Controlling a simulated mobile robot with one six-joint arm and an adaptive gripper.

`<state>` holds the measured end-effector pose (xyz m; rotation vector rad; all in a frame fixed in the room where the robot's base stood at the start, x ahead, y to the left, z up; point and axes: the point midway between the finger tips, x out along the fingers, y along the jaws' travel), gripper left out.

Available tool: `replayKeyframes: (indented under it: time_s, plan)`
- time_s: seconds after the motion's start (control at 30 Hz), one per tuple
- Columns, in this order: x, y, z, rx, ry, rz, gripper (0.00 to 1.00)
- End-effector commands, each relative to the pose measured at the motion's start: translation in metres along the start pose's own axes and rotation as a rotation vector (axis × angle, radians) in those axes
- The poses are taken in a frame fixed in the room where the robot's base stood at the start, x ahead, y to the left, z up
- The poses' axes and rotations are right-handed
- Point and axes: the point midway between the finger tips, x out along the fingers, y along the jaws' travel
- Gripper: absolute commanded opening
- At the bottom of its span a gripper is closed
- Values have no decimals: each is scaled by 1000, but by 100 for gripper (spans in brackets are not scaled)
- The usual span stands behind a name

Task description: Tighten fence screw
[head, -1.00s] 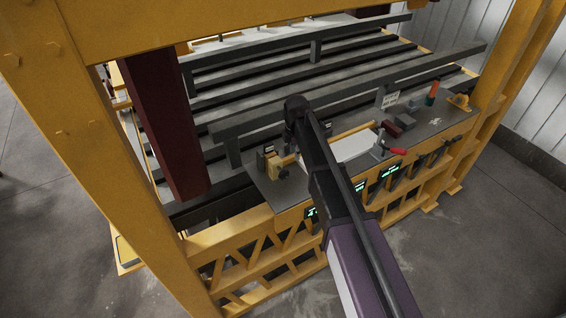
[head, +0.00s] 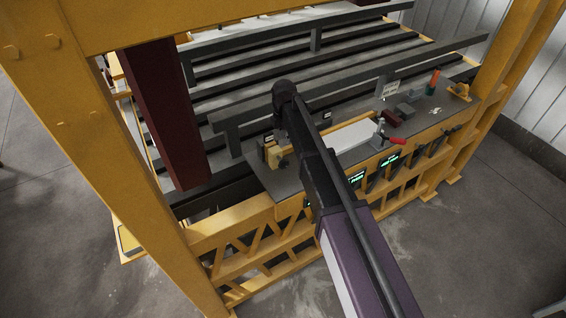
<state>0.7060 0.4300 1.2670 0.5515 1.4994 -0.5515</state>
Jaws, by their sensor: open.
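A dark worktop (head: 292,184) carries a yellow fence block (head: 273,156) at its left end. A yellow bar runs right from near the block and passes behind my arm. A pale board (head: 352,136) lies on the worktop to the right of my arm. The fence screw is too small or hidden to make out. My gripper (head: 281,128) hangs below the dark end joint of my arm, close above the fence block. It is open, but its fingers are small and partly hidden. I cannot tell whether it touches anything.
A red-handled clamp (head: 390,140) stands at the board's right end. Dark red (head: 392,118) and grey (head: 404,110) blocks, a small sign (head: 389,90) and an orange-topped bottle (head: 434,80) stand farther right. Grey rails (head: 340,88) lie behind. A yellow frame post (head: 105,150) rises at left.

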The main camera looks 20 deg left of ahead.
Motion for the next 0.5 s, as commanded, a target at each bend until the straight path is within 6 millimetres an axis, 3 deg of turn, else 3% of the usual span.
replayKeyframes:
  time_s: [0.5]
  plan:
    - [42, 0, 0, 1, 0, 0, 43]
